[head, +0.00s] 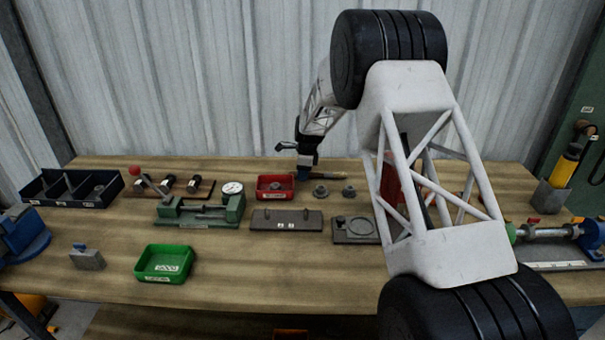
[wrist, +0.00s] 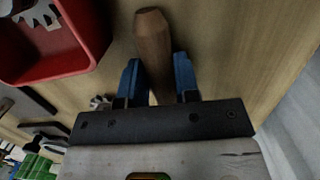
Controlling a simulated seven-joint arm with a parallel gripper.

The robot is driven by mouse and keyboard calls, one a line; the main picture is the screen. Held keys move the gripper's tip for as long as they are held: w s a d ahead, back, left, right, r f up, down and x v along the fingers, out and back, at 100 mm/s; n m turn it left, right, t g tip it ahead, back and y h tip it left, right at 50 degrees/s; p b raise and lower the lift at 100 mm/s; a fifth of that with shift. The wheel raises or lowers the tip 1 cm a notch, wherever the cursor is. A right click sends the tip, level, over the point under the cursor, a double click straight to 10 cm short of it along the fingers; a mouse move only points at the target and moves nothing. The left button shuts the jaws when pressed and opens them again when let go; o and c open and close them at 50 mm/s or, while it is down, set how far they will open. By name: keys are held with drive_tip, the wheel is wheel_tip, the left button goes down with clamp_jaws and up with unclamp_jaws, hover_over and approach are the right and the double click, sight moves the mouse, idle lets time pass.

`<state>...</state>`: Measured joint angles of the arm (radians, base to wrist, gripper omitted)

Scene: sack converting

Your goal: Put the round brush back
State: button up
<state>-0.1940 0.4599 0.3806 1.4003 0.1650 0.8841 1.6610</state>
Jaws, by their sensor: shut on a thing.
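My gripper (head: 307,172) is at the back of the bench, just right of the red bin, with its blue fingers low. In the wrist view my gripper (wrist: 158,82) is shut on a tapered wooden handle, which I take to be the round brush (wrist: 153,42). The handle's blunt end points away from the palm. In the head view the brush (head: 330,176) shows only as a small brownish piece beside the fingers. Its bristle end is hidden, and I cannot tell whether the brush touches the bench.
The red bin (head: 261,195) with metal parts stands close to my gripper; its wall also shows in the wrist view (wrist: 68,72). Two metal pieces (head: 320,191) stand right of it. A two-peg plate (head: 262,224) and a green tray (head: 144,276) lie nearer. The front middle is clear.

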drive_tip(key=shift+f, duration=0.1)
drive_tip(key=o, duration=0.9)
drive_tip(key=r, duration=0.4)
drive_tip(key=d+r, duration=0.1)
drive_tip(key=r, duration=0.7)
drive_tip(key=shift+d, duration=0.3)
drive_tip(key=shift+r, duration=0.1)
idle(0.3)
